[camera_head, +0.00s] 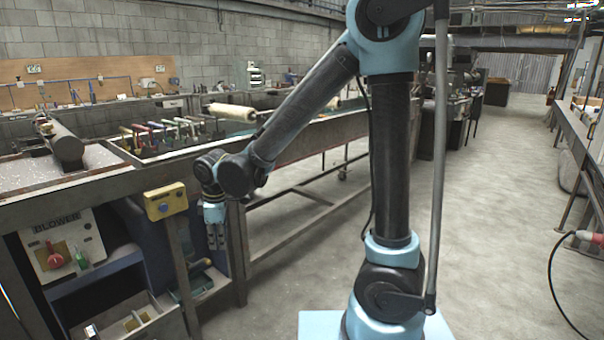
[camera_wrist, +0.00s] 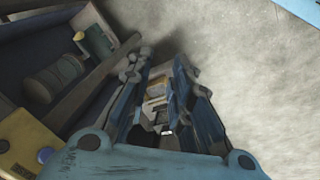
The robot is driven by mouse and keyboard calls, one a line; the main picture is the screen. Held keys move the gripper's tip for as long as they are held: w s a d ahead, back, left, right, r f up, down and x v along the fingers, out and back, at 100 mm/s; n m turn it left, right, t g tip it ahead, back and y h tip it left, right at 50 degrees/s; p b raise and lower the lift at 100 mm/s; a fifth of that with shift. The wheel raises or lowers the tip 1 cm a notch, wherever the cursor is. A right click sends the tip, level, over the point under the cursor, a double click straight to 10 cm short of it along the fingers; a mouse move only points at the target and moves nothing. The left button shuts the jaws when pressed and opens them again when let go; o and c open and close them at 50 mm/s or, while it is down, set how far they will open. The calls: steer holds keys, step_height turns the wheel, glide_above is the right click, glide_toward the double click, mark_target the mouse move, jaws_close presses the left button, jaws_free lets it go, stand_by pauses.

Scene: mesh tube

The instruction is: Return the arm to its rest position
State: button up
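My gripper (camera_head: 217,240) hangs pointing down at the end of my arm, beside the front of the long workbench (camera_head: 110,187). In the wrist view my gripper (camera_wrist: 163,90) shows its two fingers apart, with floor and some small objects visible between them. Nothing is held between the fingers. My arm slopes down to the left from the column, with the elbow high and the wrist low. The gripper is just right of the yellow box (camera_head: 166,201) on the bench front.
A blower panel (camera_head: 62,250) with red and green knobs is at lower left. Below the bench is an open shelf (camera_wrist: 40,60) holding a cylinder. Several coloured levers (camera_head: 160,132) stand on the bench. A cable (camera_head: 552,290) hangs at right. The floor (camera_head: 500,190) right of my column is clear.

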steer(key=w+d+r+m, duration=0.25)
steer(key=d+m, duration=0.25)
steer(key=d, duration=0.9)
steer(key=w+d+r+m, duration=0.2)
steer(key=d+r+m, duration=0.15)
steer(key=d, duration=0.95)
steer(key=s+d+f+m, duration=0.2)
steer(key=s+d+m, duration=0.3)
steer(key=d, duration=0.3)
steer(key=s+d+f+m+h, duration=0.1)
steer(key=s+d+f+m, duration=0.2)
steer(key=d, duration=0.6)
steer(key=s+m, duration=0.2)
steer(key=shift+s+d+m+t, duration=0.2)
steer(key=shift+s+m+t, duration=0.1)
steer(key=shift+s+m, duration=0.1)
steer(key=shift+d, duration=0.1)
